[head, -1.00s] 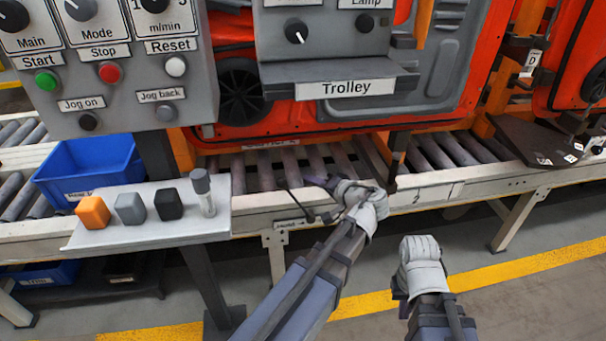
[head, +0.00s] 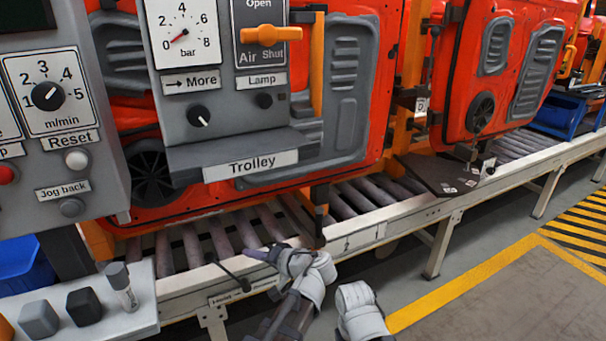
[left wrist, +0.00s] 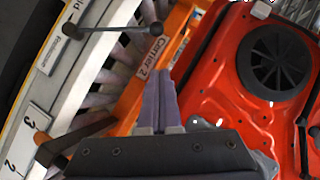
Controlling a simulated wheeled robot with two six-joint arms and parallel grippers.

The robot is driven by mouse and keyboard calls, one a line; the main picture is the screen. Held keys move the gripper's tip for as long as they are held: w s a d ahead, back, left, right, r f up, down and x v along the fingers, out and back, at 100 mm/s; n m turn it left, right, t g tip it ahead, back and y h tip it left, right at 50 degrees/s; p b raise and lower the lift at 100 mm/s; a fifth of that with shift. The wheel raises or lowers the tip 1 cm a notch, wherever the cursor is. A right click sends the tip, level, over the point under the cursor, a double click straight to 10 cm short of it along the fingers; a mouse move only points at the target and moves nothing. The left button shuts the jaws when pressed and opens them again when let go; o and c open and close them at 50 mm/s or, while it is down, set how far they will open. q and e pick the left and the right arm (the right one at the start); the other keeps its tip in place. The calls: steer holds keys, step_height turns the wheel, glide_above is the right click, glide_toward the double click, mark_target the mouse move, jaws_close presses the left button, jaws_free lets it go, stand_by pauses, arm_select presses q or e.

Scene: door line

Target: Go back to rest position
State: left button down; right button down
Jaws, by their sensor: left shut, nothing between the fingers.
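My left gripper (head: 258,256) is in front of the roller conveyor, near its pale front rail, below the Trolley panel. Its two purple-grey fingers (left wrist: 158,105) lie together in the left wrist view, shut with nothing between them. My right arm's white wrist part (head: 360,312) is at the bottom of the head view, right of the left arm; its fingers cannot be made out.
The conveyor rail (head: 375,232) runs across in front of red car doors (head: 500,75). The Trolley panel (head: 235,168) juts out above the rollers. A shelf (head: 145,318) with small blocks stands at left. The floor at right (head: 510,285) is clear.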

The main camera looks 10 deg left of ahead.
arm_select(q)
steer(key=s+d+f+m+g+h, duration=0.4)
steer(key=s+d+f+g+h, duration=0.2)
steer(key=s+d+f+h, duration=0.75)
steer(key=s+d+r+y+p, duration=0.1)
steer(key=s+r+p, duration=0.1)
steer(key=r+p, duration=0.6)
steer(key=s+d+r+y+p, duration=0.1)
steer(key=r+p, duration=0.8)
steer(key=p, duration=0.1)
steer(key=shift+s+d+r+g, duration=0.15)
steer(key=shift+s+d+g, duration=0.15)
steer(key=shift+s, duration=0.1)
